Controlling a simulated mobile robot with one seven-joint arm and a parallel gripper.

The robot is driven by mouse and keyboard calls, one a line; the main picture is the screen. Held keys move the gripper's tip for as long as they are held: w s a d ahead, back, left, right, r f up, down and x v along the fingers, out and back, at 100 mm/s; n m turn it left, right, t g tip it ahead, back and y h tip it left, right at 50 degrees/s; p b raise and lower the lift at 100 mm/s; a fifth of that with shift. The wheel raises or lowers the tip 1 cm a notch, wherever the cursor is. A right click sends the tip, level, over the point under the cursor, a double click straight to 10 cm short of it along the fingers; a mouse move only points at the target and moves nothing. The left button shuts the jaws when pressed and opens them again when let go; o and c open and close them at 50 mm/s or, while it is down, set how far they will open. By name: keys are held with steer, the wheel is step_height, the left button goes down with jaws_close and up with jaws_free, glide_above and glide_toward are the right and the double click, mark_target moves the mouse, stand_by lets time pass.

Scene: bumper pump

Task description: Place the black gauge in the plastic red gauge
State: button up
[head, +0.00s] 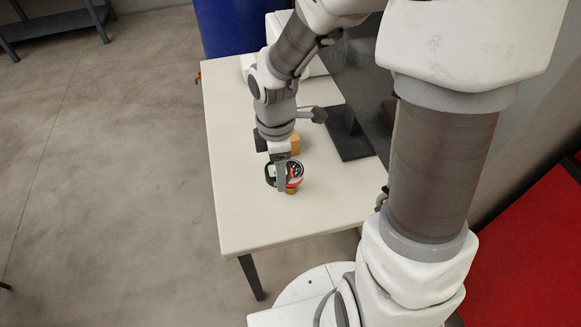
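A round gauge (297,170) with a black rim and a dark face is near the middle of the white table, at my gripper's fingers. A red part (295,183) and a brass-coloured piece (291,190) show just below it. Whether the red part is a separate red gauge is too small to tell. My gripper (282,177) points down, with a grey finger across the near left side of the black gauge. Its other finger is hidden, so its grip is unclear. I cannot tell whether the gauge rests on the table or is held above it.
The white table (245,215) is clear at its front and left. A yellow-brown block (295,143) stands just behind my gripper. A dark stand (348,135) with a large dark panel is at the right. A blue barrel (235,28) is behind the table.

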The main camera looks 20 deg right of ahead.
steer(key=shift+s, duration=0.1)
steer(key=shift+w+d+f+n, duration=0.1)
steer(key=shift+w+f+n, duration=0.15)
steer(key=shift+w+n, duration=0.05)
steer(key=w+d+f, duration=0.1)
steer(key=w+f, duration=0.1)
steer(key=w, duration=0.1)
steer(key=w+d+f, duration=0.2)
steer(key=w, duration=0.1)
steer(key=w+d+f, duration=0.2)
steer(key=w, duration=0.1)
steer(key=shift+w+f+b, duration=0.3)
steer(key=shift+w, duration=0.05)
steer(key=shift+f, duration=1.9)
steer(key=shift+f, duration=0.1)
steer(key=shift+f+b, duration=0.15)
steer(key=shift+b, duration=0.15)
steer(key=o, duration=1.5)
